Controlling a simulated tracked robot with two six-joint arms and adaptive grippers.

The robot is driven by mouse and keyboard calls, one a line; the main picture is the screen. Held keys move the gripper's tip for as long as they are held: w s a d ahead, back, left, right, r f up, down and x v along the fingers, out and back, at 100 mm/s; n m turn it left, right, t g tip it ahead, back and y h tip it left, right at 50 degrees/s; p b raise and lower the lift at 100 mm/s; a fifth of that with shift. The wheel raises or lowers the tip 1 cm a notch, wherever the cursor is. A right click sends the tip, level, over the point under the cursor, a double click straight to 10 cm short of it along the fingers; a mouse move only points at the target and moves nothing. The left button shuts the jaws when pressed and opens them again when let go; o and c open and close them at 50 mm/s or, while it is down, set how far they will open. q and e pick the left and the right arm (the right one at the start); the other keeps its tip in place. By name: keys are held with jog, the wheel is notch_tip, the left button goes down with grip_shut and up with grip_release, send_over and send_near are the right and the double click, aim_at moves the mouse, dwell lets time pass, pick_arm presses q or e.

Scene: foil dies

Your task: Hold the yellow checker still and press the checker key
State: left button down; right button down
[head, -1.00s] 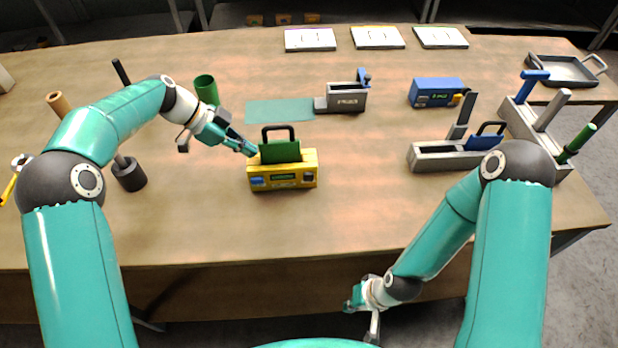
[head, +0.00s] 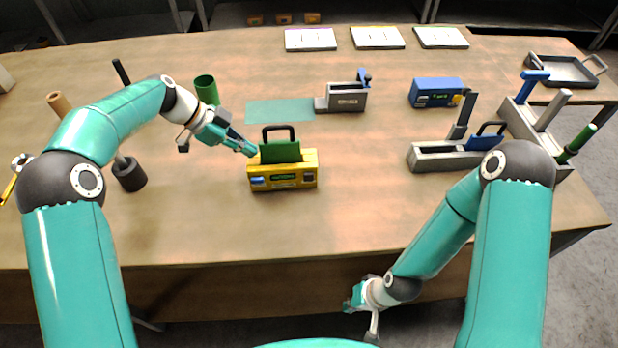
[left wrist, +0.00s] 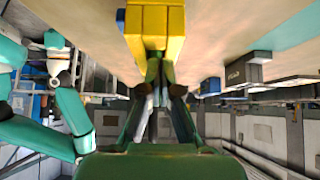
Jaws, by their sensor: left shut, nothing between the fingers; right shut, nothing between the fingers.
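The yellow checker (head: 298,168) stands on the table, left of centre. A green plate with a dark handle (head: 280,152) stands upright in its top. Its front has a small lit display, a blue key (head: 257,182) at the left and a dark grey part at the right. My left gripper (head: 253,152) is shut and empty at the checker's upper left end. In the left wrist view, its fingertips (left wrist: 162,66) meet the yellow checker (left wrist: 155,22) or nearly so; I cannot tell if they touch. My right gripper (head: 350,302) is shut and empty, low before the table's front edge.
A grey device (head: 347,99) with a blue lever stands behind the checker, beside a teal mat (head: 272,110). A blue box (head: 436,92), a grey fixture (head: 440,161) and a rack of handled tools stand to the right. A green cup (head: 206,90) stands behind my left arm. The table's front is clear.

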pick_arm(q)
jog(key=shift+f+b, duration=0.85)
jog(key=shift+f, duration=0.1)
jog(key=shift+s+f, duration=0.2)
dwell(2.4)
